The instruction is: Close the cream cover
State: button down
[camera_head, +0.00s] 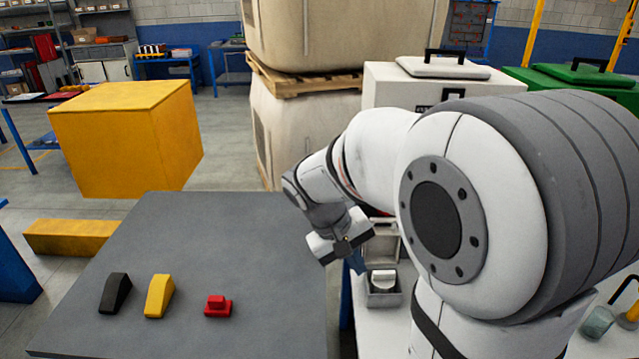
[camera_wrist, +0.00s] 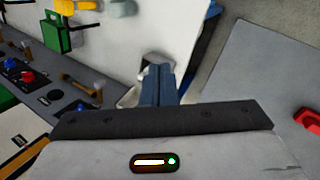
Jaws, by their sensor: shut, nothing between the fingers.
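A small grey box (camera_head: 383,290) with a white block in it stands on the white worktop, just right of my gripper. A pale, open-looking panel or box (camera_head: 386,243) rises behind it, partly hidden by my arm. It may be the cream cover, but I cannot tell. My gripper (camera_head: 356,264) points down beside these boxes, close to the gap between the two tables. In the wrist view, its blue-grey fingers (camera_wrist: 158,72) are together and empty. A pale, partly hidden shape (camera_wrist: 131,97) shows beside and behind the fingers; whether they touch it is unclear.
A grey table (camera_head: 230,260) at left carries a black wedge (camera_head: 115,294), a yellow wedge (camera_head: 159,296) and a red block (camera_head: 217,306). A white chest (camera_head: 390,92) stands behind my arm. In the wrist view, a control panel (camera_wrist: 45,85) and green case (camera_wrist: 57,34) are at left.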

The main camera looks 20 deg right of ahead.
jog(key=w+d+f+n+t+h+p, duration=0.1)
jog(key=w+f+h+p, duration=0.2)
jog(key=w, duration=0.5)
jog(key=w+d+f+h, duration=0.1)
jog(key=w+f+h, duration=0.35)
jog(key=w, duration=0.45)
jog(key=w+d+f+n+t+h+p, duration=0.1)
jog(key=w+f+h+p, duration=0.15)
jog(key=w+h, duration=0.4)
jog(key=w+d+y+p, duration=0.1)
jog(key=w+d+p, duration=0.1)
jog(key=d, duration=0.7)
jog(key=shift+d+f, duration=0.2)
jog(key=shift+f, duration=0.25)
jog(key=shift+s+d+f, duration=0.1)
jog(key=shift+s, duration=0.05)
